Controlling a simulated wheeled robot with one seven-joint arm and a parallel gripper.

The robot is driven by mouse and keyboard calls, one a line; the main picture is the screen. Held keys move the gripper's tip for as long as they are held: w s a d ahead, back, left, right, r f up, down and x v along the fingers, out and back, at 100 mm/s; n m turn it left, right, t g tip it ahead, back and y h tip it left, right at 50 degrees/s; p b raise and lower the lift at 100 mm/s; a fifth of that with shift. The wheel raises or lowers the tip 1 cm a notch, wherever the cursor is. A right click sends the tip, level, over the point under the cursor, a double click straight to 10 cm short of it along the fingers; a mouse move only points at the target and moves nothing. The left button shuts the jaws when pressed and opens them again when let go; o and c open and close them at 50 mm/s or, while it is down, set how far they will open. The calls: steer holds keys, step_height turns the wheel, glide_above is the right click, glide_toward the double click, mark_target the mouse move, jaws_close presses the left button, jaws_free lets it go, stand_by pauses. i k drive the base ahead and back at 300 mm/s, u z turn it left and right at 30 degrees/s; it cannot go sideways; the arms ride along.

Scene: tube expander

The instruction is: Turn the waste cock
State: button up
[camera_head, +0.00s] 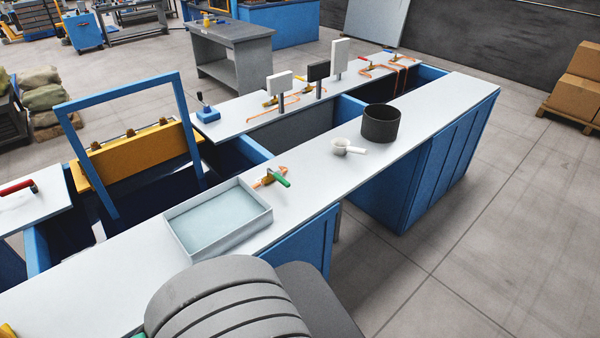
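A small cock with a copper-orange body (264,181) and a green lever handle (279,177) sits on the white bench top (330,170), just right of a shallow white tray. It is the nearest valve-like thing. No label shows, so I cannot tell for sure that it is the waste cock. The green lever points down and to the right in the picture. My gripper is not in view. Dark grey ribbed parts at the bottom edge look like my own body, and nothing of mine touches the cock.
The white tray (212,226) lies left of the cock. A small white pan (345,147) and a black round pot (381,124) stand farther right. A blue frame (120,95) rises at the left. Red-handled fittings and copper pipes (395,70) are at the back.

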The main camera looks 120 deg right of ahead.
mark_target(276, 175)
steer(key=z, duration=5.2)
steer(key=i, duration=0.75)
steer(key=u, duration=2.35)
